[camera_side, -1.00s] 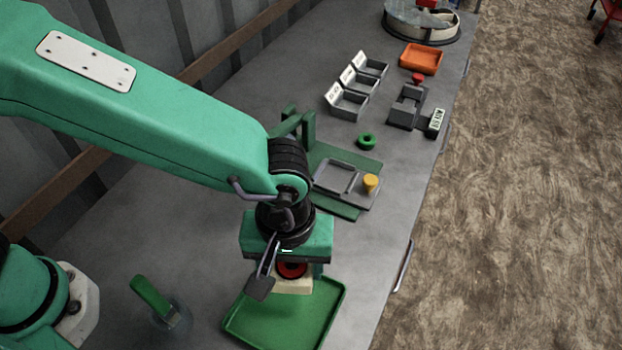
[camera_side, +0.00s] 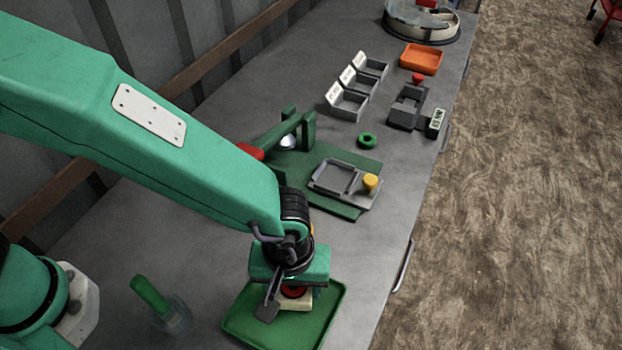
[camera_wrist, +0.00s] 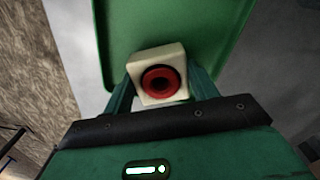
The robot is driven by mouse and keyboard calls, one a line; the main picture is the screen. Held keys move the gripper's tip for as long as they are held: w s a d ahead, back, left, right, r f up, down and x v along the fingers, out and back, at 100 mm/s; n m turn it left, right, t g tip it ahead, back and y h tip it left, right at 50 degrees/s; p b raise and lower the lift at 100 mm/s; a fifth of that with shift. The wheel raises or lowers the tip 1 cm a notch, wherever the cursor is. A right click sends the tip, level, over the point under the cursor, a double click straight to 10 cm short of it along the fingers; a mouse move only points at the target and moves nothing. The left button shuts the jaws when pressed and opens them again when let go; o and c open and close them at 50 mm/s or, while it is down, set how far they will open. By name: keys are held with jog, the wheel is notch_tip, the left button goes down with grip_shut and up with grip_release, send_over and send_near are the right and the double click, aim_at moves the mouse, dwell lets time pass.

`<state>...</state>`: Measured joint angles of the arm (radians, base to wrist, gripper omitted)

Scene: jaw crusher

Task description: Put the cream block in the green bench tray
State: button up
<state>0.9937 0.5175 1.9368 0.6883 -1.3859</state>
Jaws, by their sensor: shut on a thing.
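The cream block (camera_side: 293,302) has a red ring with a dark centre on its face. In the wrist view the cream block (camera_wrist: 140,69) sits between the two fingers of my gripper (camera_wrist: 162,90), which is shut on it. In the side view my gripper (camera_side: 291,291) points down over the green bench tray (camera_side: 250,325), with the block low over the tray's far part. The tray (camera_wrist: 215,30) also shows behind the block in the wrist view. I cannot tell whether the block touches the tray floor.
A bottle with a green top (camera_side: 150,295) stands left of the tray. Behind are a green fixture board (camera_side: 345,210) with a grey frame and yellow knob (camera_side: 370,182), a green ring (camera_side: 367,141), several grey bins (camera_side: 347,103) and an orange tray (camera_side: 421,58). The bench's right edge is close.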

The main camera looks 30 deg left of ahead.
jog(key=shift+f, duration=0.25)
jog(key=o, duration=1.2)
jog(key=shift+f, duration=0.1)
jog(key=shift+c, duration=0.2)
notch_tip(320, 180, up, 12)
jog(key=shift+r, duration=0.2)
